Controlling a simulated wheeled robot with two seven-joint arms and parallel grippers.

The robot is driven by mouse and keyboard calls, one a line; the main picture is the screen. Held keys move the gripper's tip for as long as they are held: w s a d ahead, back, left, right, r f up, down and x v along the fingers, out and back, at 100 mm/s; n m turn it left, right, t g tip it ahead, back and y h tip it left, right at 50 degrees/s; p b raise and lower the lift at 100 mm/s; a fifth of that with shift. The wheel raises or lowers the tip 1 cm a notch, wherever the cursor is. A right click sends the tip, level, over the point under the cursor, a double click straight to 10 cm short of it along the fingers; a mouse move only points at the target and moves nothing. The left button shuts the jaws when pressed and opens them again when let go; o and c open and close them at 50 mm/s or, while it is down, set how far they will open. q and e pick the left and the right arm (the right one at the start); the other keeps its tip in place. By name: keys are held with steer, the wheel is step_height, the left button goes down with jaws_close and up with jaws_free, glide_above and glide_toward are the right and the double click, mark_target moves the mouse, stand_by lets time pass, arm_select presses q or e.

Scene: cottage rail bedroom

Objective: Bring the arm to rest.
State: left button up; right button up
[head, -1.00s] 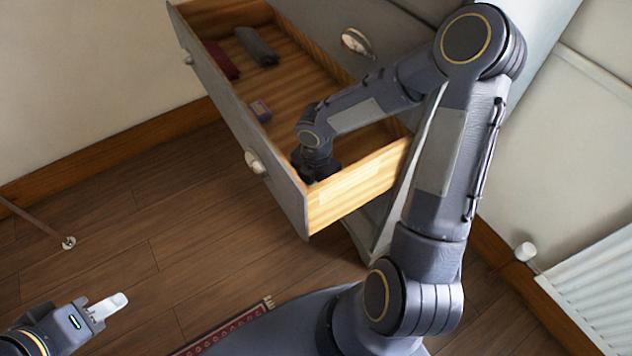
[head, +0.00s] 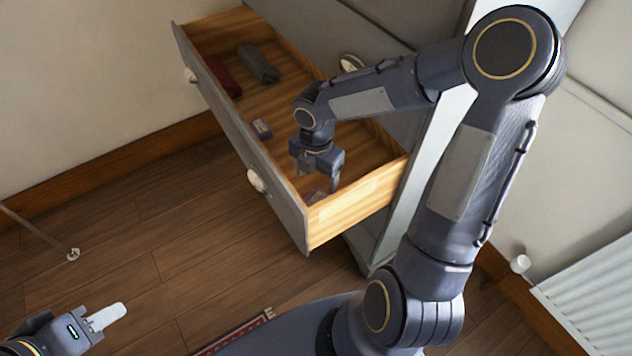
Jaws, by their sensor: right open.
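My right arm reaches from the lower right over an open wooden drawer (head: 357,197). My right gripper (head: 326,186) points down inside the drawer's near end and is open. A small dark purplish item (head: 314,196) lies on the drawer floor just below it; whether they touch I cannot tell. My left gripper (head: 106,316) is at the lower left, over the floor and away from the drawer.
The drawer also holds a small purple box (head: 262,129), a dark red rolled cloth (head: 224,78) and a grey rolled cloth (head: 259,65). The cabinet front rises beside my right arm. A white radiator (head: 592,300) stands at the right.

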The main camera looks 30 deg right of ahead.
steer(key=shift+r, duration=0.7)
